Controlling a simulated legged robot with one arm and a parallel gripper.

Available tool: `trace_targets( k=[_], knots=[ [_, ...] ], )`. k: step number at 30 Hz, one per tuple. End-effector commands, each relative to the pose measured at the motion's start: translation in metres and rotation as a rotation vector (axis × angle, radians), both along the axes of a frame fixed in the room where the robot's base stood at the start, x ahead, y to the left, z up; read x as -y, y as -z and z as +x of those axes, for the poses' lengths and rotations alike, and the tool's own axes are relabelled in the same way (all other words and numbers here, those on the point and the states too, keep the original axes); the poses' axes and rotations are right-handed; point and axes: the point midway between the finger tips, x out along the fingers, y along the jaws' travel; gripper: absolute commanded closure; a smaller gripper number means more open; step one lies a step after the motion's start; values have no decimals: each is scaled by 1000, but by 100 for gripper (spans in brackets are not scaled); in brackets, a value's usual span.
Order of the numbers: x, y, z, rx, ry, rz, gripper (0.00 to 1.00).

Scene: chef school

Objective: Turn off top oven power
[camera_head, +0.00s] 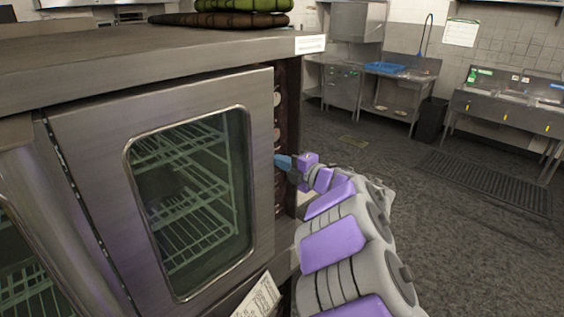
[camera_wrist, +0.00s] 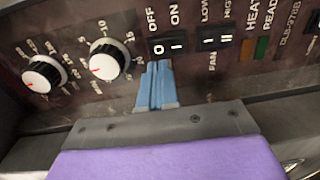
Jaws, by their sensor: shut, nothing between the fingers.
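The top oven (camera_head: 82,110) stands at the left in the head view, its glass door closed. Its dark control panel (camera_head: 280,115) runs along the right edge of the front. In the wrist view, the black power switch (camera_wrist: 168,46) sits under the labels OFF and ON, with 0 and 1 marked on its face. My gripper (camera_wrist: 160,68) is shut and empty. Its blue fingertips are just below the power switch, at or very near its lower edge; I cannot tell if they touch. In the head view my gripper (camera_head: 280,161) reaches the panel from the right.
A LOW/HIGH fan switch (camera_wrist: 214,38) is just right of the power switch. Two white dials (camera_wrist: 108,62) (camera_wrist: 42,75) are to the left. Indicator lights (camera_wrist: 262,47) sit further right. Open floor (camera_head: 440,240) lies right of the oven.

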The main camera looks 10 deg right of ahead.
Motion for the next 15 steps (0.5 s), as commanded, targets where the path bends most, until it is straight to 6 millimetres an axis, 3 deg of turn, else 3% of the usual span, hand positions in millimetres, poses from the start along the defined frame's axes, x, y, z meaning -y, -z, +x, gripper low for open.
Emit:
trace_targets(
  k=[3,15],
  knots=[
    [19,-2,-16,-2,9,-1,100],
    [47,-7,-70,-3,9,-8,100]
  ],
)
